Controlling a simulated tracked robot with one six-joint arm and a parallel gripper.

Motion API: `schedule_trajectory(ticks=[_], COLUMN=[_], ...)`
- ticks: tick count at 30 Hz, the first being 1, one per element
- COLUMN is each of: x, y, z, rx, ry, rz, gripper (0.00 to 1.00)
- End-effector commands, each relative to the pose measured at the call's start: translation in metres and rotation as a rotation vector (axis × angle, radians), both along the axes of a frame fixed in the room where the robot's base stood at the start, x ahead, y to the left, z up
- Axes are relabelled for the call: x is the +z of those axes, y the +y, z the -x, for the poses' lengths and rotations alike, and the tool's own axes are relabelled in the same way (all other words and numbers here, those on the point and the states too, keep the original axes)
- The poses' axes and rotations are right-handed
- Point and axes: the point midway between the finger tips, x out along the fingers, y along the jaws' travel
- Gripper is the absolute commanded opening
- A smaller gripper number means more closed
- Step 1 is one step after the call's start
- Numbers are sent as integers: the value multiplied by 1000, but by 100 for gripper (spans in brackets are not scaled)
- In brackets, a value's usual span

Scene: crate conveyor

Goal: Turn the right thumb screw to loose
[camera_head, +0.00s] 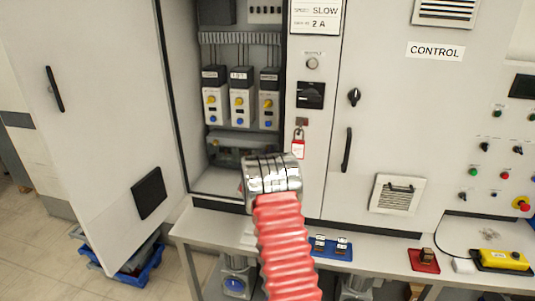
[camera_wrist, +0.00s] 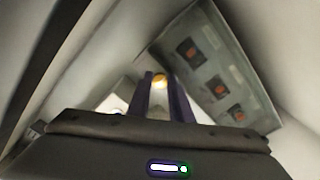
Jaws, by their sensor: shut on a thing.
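In the wrist view, the two dark fingers of my gripper (camera_wrist: 160,88) are shut on a small yellow round knob, the right thumb screw (camera_wrist: 159,80), whose top shows between the fingertips. The screw sits at one end of a grey cover (camera_wrist: 222,62) with several dark windows holding orange-red parts. In the head view, this grey cover (camera_head: 236,139) lies low in the open cabinet, below the modules. My arm's metal wrist is in front of its right end, so the right screw and my fingertips are hidden there. Whether the screw is tight or loose cannot be told.
Three modules (camera_head: 242,95) with yellow and blue knobs hang above the cover. The open cabinet door (camera_head: 92,120) stands at the left. A work shelf (camera_head: 385,255) with small devices runs below.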

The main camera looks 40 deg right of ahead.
Motion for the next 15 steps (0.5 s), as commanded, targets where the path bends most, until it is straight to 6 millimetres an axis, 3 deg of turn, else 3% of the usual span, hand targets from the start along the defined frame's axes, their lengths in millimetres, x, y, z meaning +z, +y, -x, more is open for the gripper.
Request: schedule_trajectory(ticks=[13,14,15], x=[-5,-5,-5], y=[6,6,6], z=[-4,-4,-4], rx=[12,12,12], ry=[21,21,20], rz=[5,5,5], gripper=[0,20,23])
